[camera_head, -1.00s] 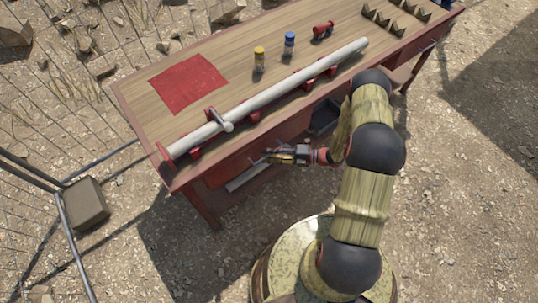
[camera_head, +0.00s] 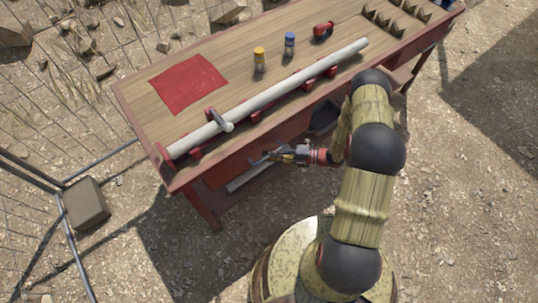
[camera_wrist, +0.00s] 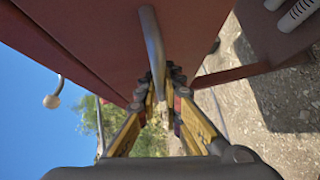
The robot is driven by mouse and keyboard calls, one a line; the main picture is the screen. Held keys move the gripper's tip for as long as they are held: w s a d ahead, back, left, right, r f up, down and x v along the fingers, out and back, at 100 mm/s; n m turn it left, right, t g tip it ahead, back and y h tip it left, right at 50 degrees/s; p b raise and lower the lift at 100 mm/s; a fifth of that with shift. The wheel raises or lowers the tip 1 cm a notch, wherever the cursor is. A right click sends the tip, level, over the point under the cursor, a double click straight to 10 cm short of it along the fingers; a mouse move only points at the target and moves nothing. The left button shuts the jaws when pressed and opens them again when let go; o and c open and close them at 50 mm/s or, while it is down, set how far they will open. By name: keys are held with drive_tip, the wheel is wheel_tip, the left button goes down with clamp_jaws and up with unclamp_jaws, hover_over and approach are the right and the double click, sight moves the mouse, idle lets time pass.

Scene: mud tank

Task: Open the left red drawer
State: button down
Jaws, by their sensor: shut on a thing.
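The left red drawer (camera_head: 222,173) is set under the tabletop at the left part of the workbench in the head view. Its red front (camera_wrist: 200,38) fills the upper middle of the wrist view. A grey curved bar handle (camera_wrist: 152,40) stands out from this front. My gripper (camera_head: 266,158) is in front of the drawer, at the bench's near side. In the wrist view, my gripper's fingers (camera_wrist: 160,92) close around the lower end of the handle. The fingertips hide part of the handle. The drawer looks shut, seen from above.
The wooden tabletop (camera_head: 140,93) overhangs the drawers. A wire fence is at left. The ground before the bench is open.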

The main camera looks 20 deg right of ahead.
drive_tip(key=shift+s, duration=0.1)
idle(0.3)
drive_tip(key=s+d, duration=0.3)
drive_tip(key=s, duration=0.7)
drive_tip(key=s+d+p, duration=0.1)
drive_tip(key=s+d, duration=0.2)
drive_tip(key=s, duration=0.7)
drive_tip(key=s+d+p, duration=0.1)
drive_tip(key=s+d, duration=0.3)
drive_tip(key=s, duration=0.6)
drive_tip(key=shift+s, duration=0.3)
drive_tip(key=c, duration=1.9)
unclamp_jaws()
drive_tip(key=v, duration=1.2)
